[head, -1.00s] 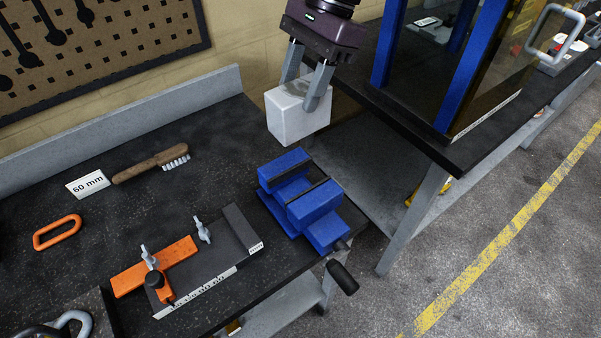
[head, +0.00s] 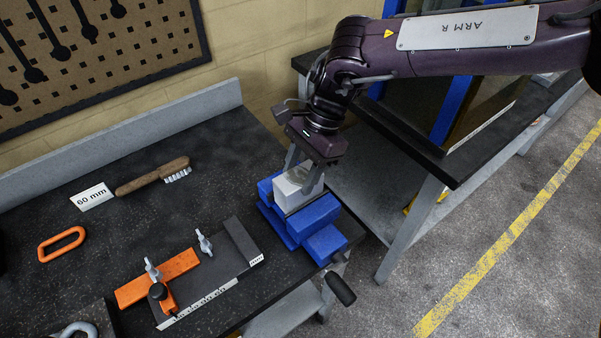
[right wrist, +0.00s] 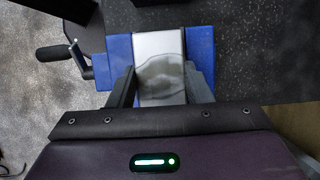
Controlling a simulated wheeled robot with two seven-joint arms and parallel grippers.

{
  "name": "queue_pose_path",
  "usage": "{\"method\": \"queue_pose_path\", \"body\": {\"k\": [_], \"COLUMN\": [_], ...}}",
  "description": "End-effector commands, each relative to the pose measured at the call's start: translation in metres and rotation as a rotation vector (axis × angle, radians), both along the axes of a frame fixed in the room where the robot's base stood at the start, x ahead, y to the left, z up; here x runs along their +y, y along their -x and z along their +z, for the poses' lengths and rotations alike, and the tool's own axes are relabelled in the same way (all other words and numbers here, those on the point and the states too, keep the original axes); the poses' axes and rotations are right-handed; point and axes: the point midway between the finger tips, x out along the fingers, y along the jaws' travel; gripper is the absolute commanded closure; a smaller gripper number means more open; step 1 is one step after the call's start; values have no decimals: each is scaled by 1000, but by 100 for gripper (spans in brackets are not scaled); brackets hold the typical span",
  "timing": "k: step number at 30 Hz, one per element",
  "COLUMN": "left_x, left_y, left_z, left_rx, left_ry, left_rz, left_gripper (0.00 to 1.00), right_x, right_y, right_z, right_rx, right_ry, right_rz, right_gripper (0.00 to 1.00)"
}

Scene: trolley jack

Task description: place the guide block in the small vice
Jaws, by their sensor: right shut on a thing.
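The guide block (head: 292,190) is a pale grey-white block. My right gripper (head: 301,184) is shut on it, with a finger on either side. The small vice (head: 313,216) is blue and stands at the right end of the dark bench, with a black handle at its front. The block sits at the vice's jaw gap. In the right wrist view the block (right wrist: 160,60) shows between the two blue jaws (right wrist: 120,55), with my fingers beside its near end. Whether it rests on the vice's bed is hidden. My left gripper is not in view.
A black stop fixture with an orange bar (head: 158,278) lies left of the vice. A wooden-handled brush (head: 152,176), a "60 mm" card (head: 92,197) and an orange ring (head: 61,244) lie farther left. A second bench (head: 440,165) stands right, across a gap.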

Motion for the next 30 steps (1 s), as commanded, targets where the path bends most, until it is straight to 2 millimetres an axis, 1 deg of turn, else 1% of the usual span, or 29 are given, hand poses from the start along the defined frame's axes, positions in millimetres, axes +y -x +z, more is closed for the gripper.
{"method": "queue_pose_path", "body": {"k": [1,3,5,11,25,29,30], "left_x": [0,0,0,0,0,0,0], "left_y": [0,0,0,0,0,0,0], "left_z": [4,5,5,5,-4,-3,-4], "left_rx": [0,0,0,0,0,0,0], "left_ry": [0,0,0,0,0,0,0], "left_rz": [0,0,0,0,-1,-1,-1], "left_gripper": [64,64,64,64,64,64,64], "right_x": [1,1,1,1,1,1,0], "right_y": [0,0,0,-1,-1,-1,0], "right_z": [-4,-12,-14,-15,-27,-26,-28], "right_rx": [0,0,-2,-3,-4,-4,-2], "right_ry": [-2,-2,-4,-4,-3,-3,0], "right_rz": [0,1,1,1,0,1,1], "right_gripper": [100,100,100,100,100,100,50]}}
